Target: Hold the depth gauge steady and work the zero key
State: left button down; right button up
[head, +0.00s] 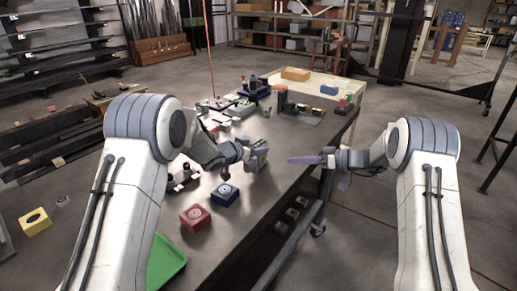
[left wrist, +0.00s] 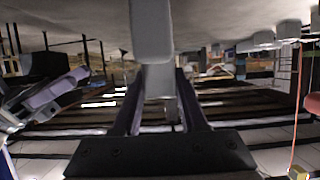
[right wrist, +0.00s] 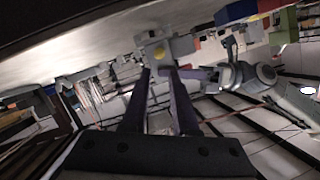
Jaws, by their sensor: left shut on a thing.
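The depth gauge is a grey block (right wrist: 154,58) with a round yellow spot (right wrist: 159,53), seemingly the zero key, on the face turned to my right wrist camera. My left gripper (head: 262,156) is shut on the gauge and holds it above the table. In the left wrist view the gauge (left wrist: 152,40) stands up between the fingers. My right gripper (head: 291,160) is empty, with its fingers close together. It points left at the gauge with a visible gap in the head view. In the right wrist view the fingertips line up just below the yellow spot.
The long dark table (head: 270,200) carries a red block (head: 195,217) and a blue block (head: 224,195) near its front. A green tray (head: 166,262) lies at the near left. Several parts and bins crowd the far end.

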grip_shut()
dwell(1.4)
